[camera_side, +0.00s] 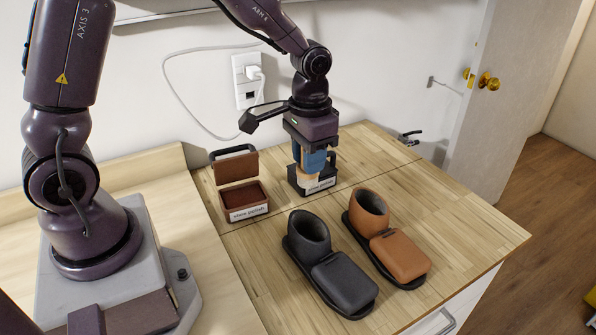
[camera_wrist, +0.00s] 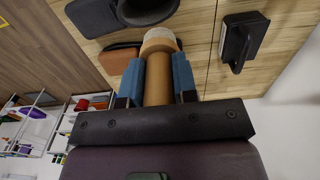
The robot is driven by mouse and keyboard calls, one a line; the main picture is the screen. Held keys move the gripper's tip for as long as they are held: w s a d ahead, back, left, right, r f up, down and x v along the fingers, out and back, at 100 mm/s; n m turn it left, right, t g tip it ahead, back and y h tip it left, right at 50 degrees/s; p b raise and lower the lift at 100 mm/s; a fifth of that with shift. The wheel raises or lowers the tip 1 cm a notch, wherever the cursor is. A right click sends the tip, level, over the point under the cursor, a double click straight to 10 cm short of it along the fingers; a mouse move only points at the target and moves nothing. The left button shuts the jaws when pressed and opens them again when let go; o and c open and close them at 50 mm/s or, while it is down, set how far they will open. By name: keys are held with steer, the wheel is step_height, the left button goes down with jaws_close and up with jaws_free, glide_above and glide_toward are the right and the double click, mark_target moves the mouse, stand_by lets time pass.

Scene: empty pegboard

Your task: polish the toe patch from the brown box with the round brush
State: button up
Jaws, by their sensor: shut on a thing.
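My gripper (camera_side: 311,160) has blue fingers and is shut on the wooden handle of the round brush (camera_wrist: 158,78), whose pale round head (camera_wrist: 160,42) points away from the wrist. In the side view the brush (camera_side: 307,178) hangs in front of the black polish box (camera_side: 298,184); its height there is unclear. The brown box (camera_side: 241,212), labelled shoe polish, stands open to the left with dark red-brown polish and its lid raised behind. A black shoe (camera_side: 308,230) and a brown shoe (camera_side: 369,208) stand in front, toes towards the camera. I cannot make out a distinct toe patch.
The black box (camera_wrist: 237,42) also shows in the wrist view, apart from the brush head. A wall socket (camera_side: 248,80) with a white cable is behind. The wooden worktop (camera_side: 465,222) is clear right of the shoes. A door (camera_side: 487,100) stands at the right.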

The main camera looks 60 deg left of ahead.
steer(key=s+a+f+g+y, duration=0.1)
steer(key=s+a+f+g, duration=0.2)
steer(key=a, duration=0.5)
steer(key=s+a+f+y, duration=0.1)
steer(key=s+a+f, duration=0.25)
steer(key=a, duration=0.55)
steer(key=shift+w+d+f, duration=0.1)
steer(key=shift+w+f, duration=0.1)
steer(key=shift+f, duration=1.4)
steer(key=shift+w+f, duration=0.2)
steer(key=shift+f, duration=1.4)
steer(key=shift+f, duration=0.6)
step_height(320, 180, up, 7)
steer(key=shift+r, duration=0.15)
steer(key=shift+s, duration=0.1)
